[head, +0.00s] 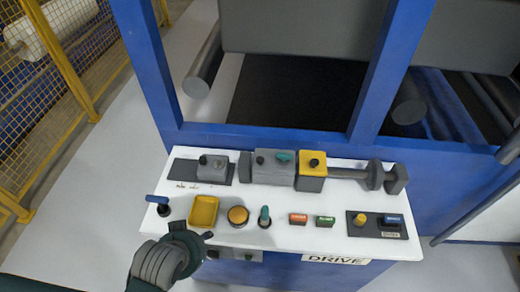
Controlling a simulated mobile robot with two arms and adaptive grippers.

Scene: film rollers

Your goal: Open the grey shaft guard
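On the white panel's back row, a grey block (262,168) with a dark knob and a teal knob sits left of a yellow block (313,163). A grey shaft (347,174) runs from the yellow block to round grey discs (377,175) on the right. A smaller grey box (211,168) with a dark knob sits on a dark plate at the left. I cannot tell for sure which grey part is the guard. My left gripper (200,238) is at the panel's front left, apart from these parts; its fingers are unclear. My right gripper is not in view.
The white panel (340,246) carries a blue-topped lever (158,205), a yellow tray (204,211), an orange button (238,216), a teal-topped switch (265,216) and small coloured switches. Blue machine posts (148,65) rise behind. A yellow mesh fence (70,60) stands left; white floor lies between.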

